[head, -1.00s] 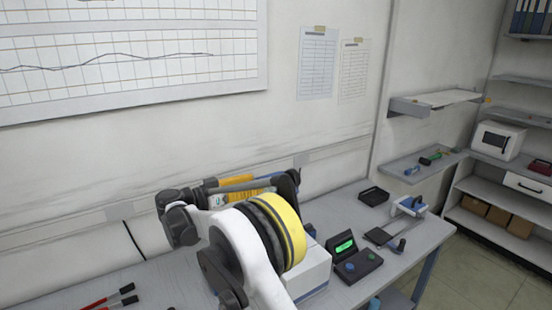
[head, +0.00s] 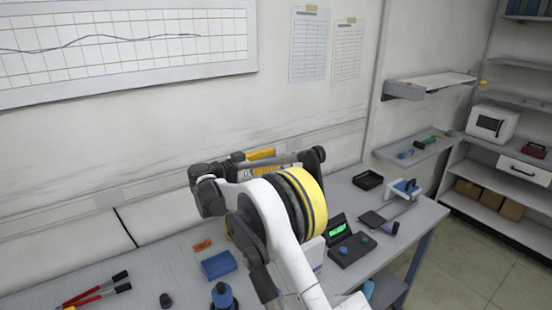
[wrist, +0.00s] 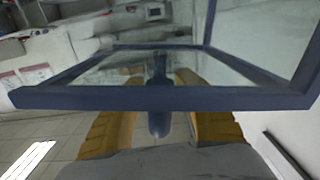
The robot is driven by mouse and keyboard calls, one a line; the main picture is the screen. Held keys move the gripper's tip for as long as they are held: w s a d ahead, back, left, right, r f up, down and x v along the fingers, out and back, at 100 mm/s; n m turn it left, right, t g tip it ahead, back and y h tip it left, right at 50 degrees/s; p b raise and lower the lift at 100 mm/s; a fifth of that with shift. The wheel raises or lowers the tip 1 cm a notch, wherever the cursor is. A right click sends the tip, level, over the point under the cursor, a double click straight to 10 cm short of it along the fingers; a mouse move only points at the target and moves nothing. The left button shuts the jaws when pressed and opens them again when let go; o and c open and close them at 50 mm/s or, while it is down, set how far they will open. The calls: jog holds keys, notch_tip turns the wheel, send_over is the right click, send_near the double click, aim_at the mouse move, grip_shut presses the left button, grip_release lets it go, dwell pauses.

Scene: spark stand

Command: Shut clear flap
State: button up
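The clear flap (wrist: 140,97) shows in the wrist view as a see-through pane in a dark blue frame, its near bar crossing the picture. A second framed clear pane (wrist: 262,35) stands at an angle at the upper right. A dark blue rounded handle (wrist: 158,122) hangs at the middle of the near bar. My gripper (wrist: 160,128) is open, with one yellow finger on each side of the handle and gaps showing between. I cannot tell whether the gripper touches the frame. In the head view my arm hides most of the flap's surroundings.
A white box (head: 314,252) stands behind my arm, beside a dark device with a green display (head: 338,229). A black tray (head: 367,180) lies farther back. Shelves stand at right.

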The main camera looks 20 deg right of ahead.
grip_shut()
jog(key=shift+s, duration=0.1)
